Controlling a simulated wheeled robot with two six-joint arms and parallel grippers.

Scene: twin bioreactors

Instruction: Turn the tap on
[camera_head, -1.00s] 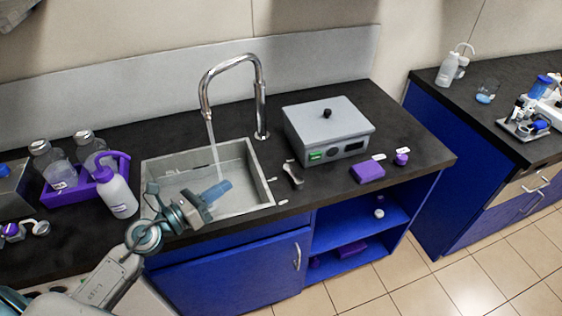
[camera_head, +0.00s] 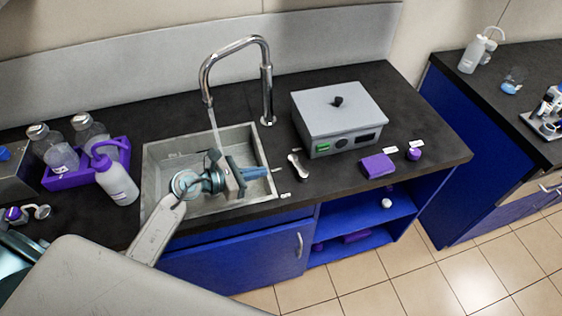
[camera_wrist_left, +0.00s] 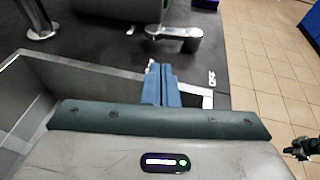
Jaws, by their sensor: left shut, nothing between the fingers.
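The tap is a chrome curved spout (camera_head: 238,45) behind the sink (camera_head: 262,150). A thin stream of water (camera_head: 214,125) runs from its mouth into the sink. A silver lever (camera_head: 298,166) lies on the counter right of the sink; it also shows at the top of the left wrist view (camera_wrist_left: 178,32). My left gripper (camera_head: 262,173) is shut and empty over the sink's right side, its blue fingers pointing toward the lever. In the left wrist view its fingertips (camera_wrist_left: 160,70) lie below the lever in the picture, with a visible gap.
A grey box with a lid (camera_head: 340,112) stands right of the lever. A purple block (camera_head: 378,165) lies before it. A purple rack (camera_head: 88,170) with bottles and a pump bottle (camera_head: 117,183) stand left of the sink. Small white labels lie by the sink's right edge.

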